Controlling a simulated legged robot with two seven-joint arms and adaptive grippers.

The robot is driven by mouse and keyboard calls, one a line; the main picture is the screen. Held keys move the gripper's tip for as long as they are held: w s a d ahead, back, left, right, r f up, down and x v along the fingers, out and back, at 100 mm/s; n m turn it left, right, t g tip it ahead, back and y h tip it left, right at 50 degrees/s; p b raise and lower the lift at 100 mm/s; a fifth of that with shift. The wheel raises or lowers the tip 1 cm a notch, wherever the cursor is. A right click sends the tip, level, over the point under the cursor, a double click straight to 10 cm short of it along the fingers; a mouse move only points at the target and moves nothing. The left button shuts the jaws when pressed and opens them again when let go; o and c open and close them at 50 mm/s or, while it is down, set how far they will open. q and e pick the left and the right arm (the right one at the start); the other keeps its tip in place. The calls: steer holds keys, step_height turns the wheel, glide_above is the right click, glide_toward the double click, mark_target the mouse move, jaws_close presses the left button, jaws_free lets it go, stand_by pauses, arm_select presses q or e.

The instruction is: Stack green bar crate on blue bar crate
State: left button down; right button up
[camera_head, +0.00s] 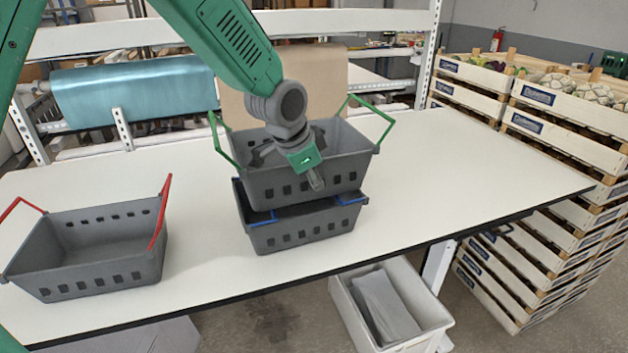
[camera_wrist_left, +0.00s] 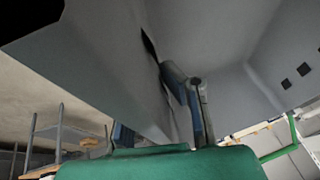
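In the left wrist view, the green crate's wall (camera_wrist_left: 95,65) runs between the fingers (camera_wrist_left: 165,115), and a green handle (camera_wrist_left: 280,150) shows. The blue crate's interior is mostly hidden. My right gripper is not in view.
A grey crate with red handles (camera_head: 105,283) stands on the left of the white table (camera_head: 440,190). The table's right side is clear. Stacked wooden crates (camera_head: 545,130) stand beyond the right edge, and a white bin (camera_head: 345,310) is below the front edge.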

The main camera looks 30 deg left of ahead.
arm_select(q)
steer(key=shift+a+f, duration=0.3)
steer(key=shift+a, duration=0.3)
steer(key=shift+a+f, duration=0.25)
steer(key=shift+a, duration=0.3)
steer(key=shift+d+r, duration=0.1)
steer(key=shift+d, duration=0.35)
steer(key=c, duration=1.6)
jaws_free()
steer(key=shift+d, duration=0.2)
steer(key=shift+c, duration=0.2)
steer(key=shift+d, duration=0.15)
steer(key=shift+s, duration=0.1)
